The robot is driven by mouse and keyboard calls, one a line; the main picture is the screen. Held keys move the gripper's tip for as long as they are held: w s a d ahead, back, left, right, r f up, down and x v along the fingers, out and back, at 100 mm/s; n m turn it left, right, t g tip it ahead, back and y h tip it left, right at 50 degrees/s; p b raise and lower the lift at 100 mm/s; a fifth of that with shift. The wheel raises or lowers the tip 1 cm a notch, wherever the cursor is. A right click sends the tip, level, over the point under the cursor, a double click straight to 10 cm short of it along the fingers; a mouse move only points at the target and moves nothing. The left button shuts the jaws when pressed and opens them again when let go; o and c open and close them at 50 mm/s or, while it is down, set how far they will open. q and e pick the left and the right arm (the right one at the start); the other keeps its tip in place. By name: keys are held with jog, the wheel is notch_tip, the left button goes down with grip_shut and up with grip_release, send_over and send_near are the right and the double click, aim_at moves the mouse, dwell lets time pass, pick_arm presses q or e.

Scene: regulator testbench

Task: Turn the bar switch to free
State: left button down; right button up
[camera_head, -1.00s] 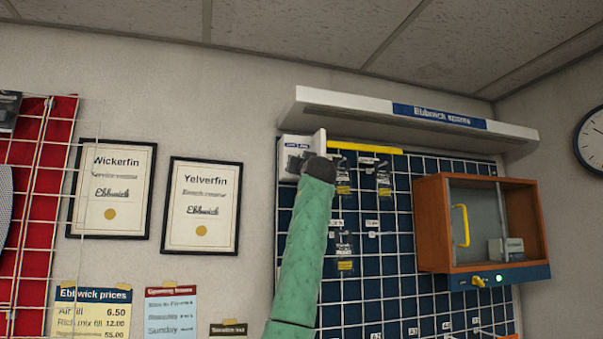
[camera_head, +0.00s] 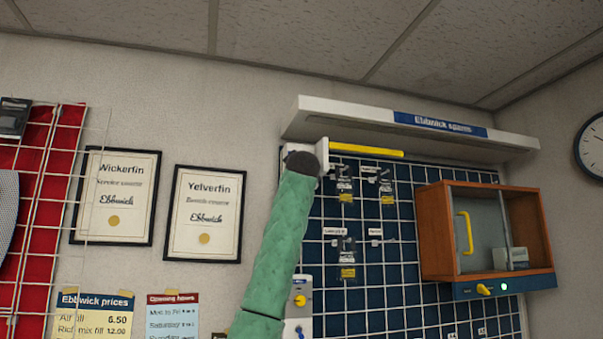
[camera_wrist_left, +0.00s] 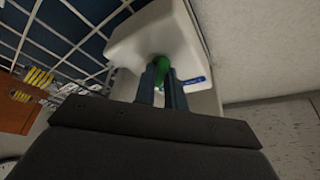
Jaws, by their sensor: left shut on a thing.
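A white switch box (camera_head: 322,153) is mounted at the upper left corner of the blue grid panel, mostly hidden behind my left gripper (camera_head: 303,163). In the left wrist view, the white box (camera_wrist_left: 185,35) fills the top middle. A green handle (camera_wrist_left: 161,68), which looks like the bar switch, sticks out of it. My left gripper (camera_wrist_left: 162,87) is shut on this handle, one dark finger on each side. A small blue label (camera_wrist_left: 194,80) shows beside the fingers. The label's wording and the switch's setting cannot be read. My right gripper is not in view.
A white canopy (camera_head: 400,120) overhangs the panel close above the gripper. Small packs hang on the blue grid (camera_head: 395,225). An orange-brown cabinet (camera_head: 433,230) with a yellow handle is at right. Framed certificates (camera_head: 204,213) hang at left.

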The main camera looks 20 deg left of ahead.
pick_arm(q)
jog(key=shift+r, duration=0.1)
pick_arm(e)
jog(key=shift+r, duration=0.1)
pick_arm(q)
jog(key=c, duration=1.7)
grip_release()
jog(key=shift+c, duration=0.2)
jog(key=shift+d, duration=0.15)
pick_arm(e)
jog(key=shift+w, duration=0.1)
